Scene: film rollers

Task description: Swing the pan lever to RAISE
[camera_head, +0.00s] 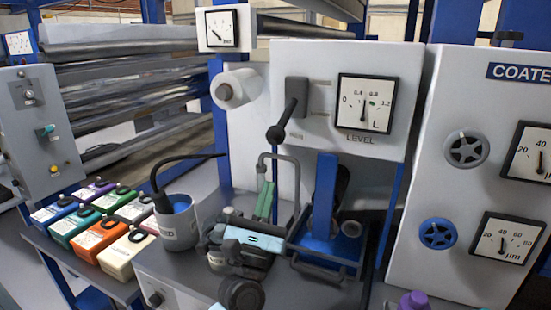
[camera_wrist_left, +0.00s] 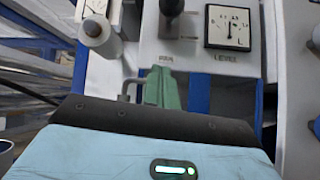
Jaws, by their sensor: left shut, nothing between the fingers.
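The pan lever (camera_head: 289,112) is a dark handle with a round black knob on the light grey panel left of the LEVEL gauge (camera_head: 366,104). It hangs down and slightly left in the head view. In the left wrist view the lever (camera_wrist_left: 172,8) shows at the top edge, partly cut off. My left gripper (camera_head: 265,201), with green fingers and a pale blue body, points up below the lever, apart from it. Its fingers (camera_wrist_left: 161,88) are shut and empty. The RAISE marking is too small to read. My right gripper is not in view.
A bent grey tube (camera_head: 279,157) rises beside my left gripper. A blue-framed tray (camera_head: 325,265) stands to its right, a grey pot (camera_head: 178,224) with a black-handled tool to its left. A white roll (camera_head: 238,88) sticks out left of the panel. Several coloured boxes (camera_head: 98,234) sit at left.

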